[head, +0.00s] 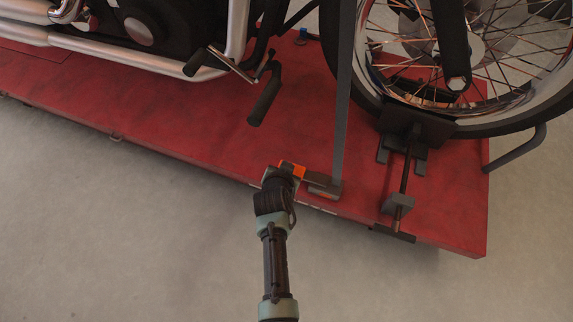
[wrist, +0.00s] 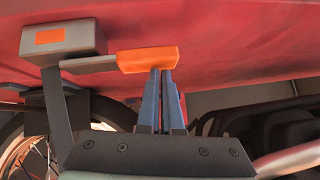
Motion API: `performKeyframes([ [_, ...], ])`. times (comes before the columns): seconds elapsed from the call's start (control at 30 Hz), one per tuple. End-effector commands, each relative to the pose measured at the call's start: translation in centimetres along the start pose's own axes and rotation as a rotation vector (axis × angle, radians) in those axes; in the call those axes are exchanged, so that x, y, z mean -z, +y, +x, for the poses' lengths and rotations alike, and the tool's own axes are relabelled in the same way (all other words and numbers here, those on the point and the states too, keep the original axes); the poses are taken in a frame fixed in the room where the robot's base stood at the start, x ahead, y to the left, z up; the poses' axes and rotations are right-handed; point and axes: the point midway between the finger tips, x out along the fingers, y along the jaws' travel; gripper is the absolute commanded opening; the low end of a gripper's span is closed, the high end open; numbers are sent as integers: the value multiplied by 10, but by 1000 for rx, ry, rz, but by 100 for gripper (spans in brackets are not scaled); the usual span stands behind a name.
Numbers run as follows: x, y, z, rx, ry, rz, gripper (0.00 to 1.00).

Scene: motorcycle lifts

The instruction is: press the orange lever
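The orange lever (head: 293,169) sits at the near edge of the red lift platform, on a grey arm joined to a grey ratchet block (head: 325,189). In the wrist view the orange lever (wrist: 148,59) lies across the tips of my gripper (wrist: 161,72). The two blue fingers are together with only a thin gap and nothing between them. Their tips are at the lever's lower edge in the picture, touching or very close; I cannot tell which. In the head view my wrist hides the fingers and part of the lever. The ratchet block (wrist: 65,40) has an orange patch.
A grey strap (head: 343,110) rises from the block. The red platform (head: 200,140) carries a motorcycle, with its wheel (head: 490,60) in a clamp (head: 400,200) at the right. A black foot pedal (head: 265,98) hangs above the platform. The near floor is clear.

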Motion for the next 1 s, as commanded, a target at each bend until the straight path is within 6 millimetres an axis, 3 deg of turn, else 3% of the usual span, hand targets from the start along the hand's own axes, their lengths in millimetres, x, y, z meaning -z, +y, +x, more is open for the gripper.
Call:
performKeyframes([
  [0.27,38,-4,-29,0,4,-1,0],
  [0.63,34,-15,-103,1,3,-1,0],
  [0.8,32,-17,-119,1,5,-2,0],
  [1.0,32,-17,-122,1,5,-1,0],
])
